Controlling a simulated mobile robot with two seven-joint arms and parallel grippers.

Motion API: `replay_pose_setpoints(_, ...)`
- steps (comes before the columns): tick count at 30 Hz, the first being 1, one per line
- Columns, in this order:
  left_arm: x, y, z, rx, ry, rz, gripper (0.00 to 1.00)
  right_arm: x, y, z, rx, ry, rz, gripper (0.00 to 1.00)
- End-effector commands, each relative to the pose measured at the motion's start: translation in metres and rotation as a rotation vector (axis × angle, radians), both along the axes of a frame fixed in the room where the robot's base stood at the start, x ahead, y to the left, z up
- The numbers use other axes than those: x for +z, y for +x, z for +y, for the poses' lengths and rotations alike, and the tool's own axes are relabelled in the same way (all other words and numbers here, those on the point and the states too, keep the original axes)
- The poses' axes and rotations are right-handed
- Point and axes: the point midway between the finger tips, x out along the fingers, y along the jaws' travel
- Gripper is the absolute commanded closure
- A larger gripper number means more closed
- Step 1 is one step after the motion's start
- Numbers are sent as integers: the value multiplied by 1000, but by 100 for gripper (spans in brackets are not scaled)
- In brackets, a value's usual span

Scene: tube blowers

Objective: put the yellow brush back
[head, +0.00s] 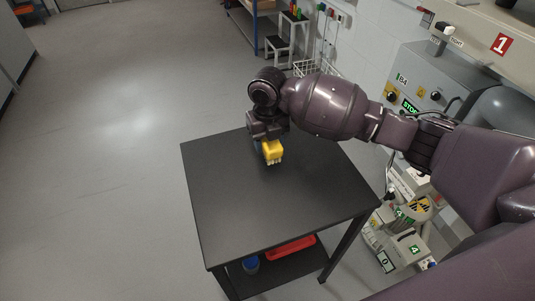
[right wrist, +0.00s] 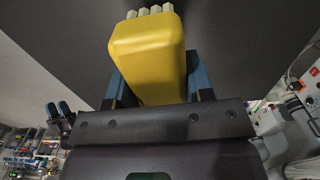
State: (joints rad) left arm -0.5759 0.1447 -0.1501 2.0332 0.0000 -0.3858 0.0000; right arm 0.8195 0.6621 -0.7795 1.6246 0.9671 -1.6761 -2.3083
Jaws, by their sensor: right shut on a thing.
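The yellow brush (head: 272,149) has a yellow body with pale bristle tufts at one end. In the head view it is at the black table's far part, bristles pointing down toward the table top (head: 270,205). My right gripper (head: 265,143) is above it and shut on it. In the right wrist view the brush (right wrist: 148,55) sits between the two blue fingers (right wrist: 155,82), bristles at the top edge of the picture. I cannot tell whether the bristles touch the table.
A red tray (head: 291,249) and a blue container (head: 251,264) are on the table's lower shelf. The table top is otherwise bare. A grey machine (head: 420,85) stands at the right. A step stool (head: 281,42) and wire basket are behind. Open floor lies left.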

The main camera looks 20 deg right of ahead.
Motion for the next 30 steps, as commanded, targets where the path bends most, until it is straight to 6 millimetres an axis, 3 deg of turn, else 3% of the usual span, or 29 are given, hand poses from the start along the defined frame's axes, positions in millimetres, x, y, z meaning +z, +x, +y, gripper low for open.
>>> replay_pose_setpoints(12, -13, -6, 1, 0, 1, 22, 57, -55, -1, 0, -2, 1, 4, 71)
replay_pose_setpoints(19, -11, -5, 0, 0, 2, 18, 57, -56, 0, 0, -1, 0, 1, 71)
replay_pose_setpoints(20, -11, -5, 0, 0, 2, 18, 57, -56, 0, 0, -1, 0, 1, 49)
replay_pose_setpoints(24, -10, -4, 0, -1, 2, 17, 57, -56, 0, 0, -1, 0, 1, 28)
replay_pose_setpoints(30, -10, -3, 0, -1, 1, 16, 57, -56, 0, 0, -1, 0, 1, 27)
